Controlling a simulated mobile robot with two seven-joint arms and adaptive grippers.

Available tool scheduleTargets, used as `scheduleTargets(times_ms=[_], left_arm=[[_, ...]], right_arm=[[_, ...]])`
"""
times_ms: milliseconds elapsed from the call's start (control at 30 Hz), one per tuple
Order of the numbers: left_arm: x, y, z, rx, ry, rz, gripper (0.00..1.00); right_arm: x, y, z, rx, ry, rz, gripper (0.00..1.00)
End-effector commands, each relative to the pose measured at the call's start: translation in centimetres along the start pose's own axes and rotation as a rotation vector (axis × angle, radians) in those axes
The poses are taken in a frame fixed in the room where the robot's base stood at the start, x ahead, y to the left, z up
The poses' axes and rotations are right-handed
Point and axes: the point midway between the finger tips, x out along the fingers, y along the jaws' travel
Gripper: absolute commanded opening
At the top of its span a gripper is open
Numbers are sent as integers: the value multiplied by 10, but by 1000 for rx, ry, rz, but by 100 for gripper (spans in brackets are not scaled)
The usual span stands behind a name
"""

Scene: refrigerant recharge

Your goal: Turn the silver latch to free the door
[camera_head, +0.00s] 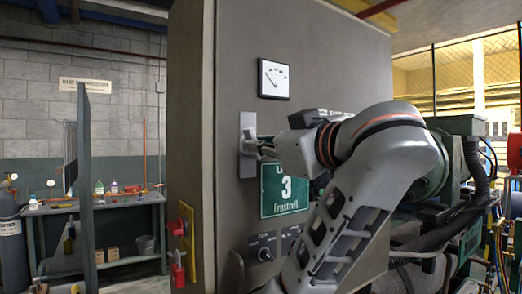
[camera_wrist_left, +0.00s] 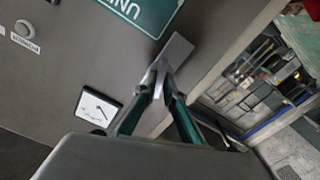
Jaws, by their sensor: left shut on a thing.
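The silver latch (camera_head: 247,165) sits on the grey front panel (camera_head: 235,60) of a tall cabinet, near the panel's left edge. It looks like a pale upright plate with a handle part, which my gripper partly covers. My left gripper (camera_head: 259,149) is at the latch, its fingers closed on the handle part. In the left wrist view, the fingertips (camera_wrist_left: 160,84) meet at the silver latch (camera_wrist_left: 179,50), which lies slanted in that picture. The panel looks flush, with no open gap visible. My right gripper is out of view.
A dial gauge (camera_head: 273,79) is above the latch and a green sign (camera_head: 283,192) with a 3 is below. A red switch on a yellow plate (camera_head: 187,228) is on the cabinet's left side. A workbench (camera_head: 125,206) and gas cylinder (camera_head: 10,243) stand at left; green machinery (camera_head: 462,150) at right.

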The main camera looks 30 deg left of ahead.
Motion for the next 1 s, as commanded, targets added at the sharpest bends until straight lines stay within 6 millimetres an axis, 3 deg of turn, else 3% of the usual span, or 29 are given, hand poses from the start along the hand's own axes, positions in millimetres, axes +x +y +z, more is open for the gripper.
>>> scheduleTargets(times_ms=[433, 1000], left_arm=[[-1, 0, -2, -35, 2, 3, 0], [-1, 1, -2, -303, 2, 4, 0]], right_arm=[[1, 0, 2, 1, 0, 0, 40], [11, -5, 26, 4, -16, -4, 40]])
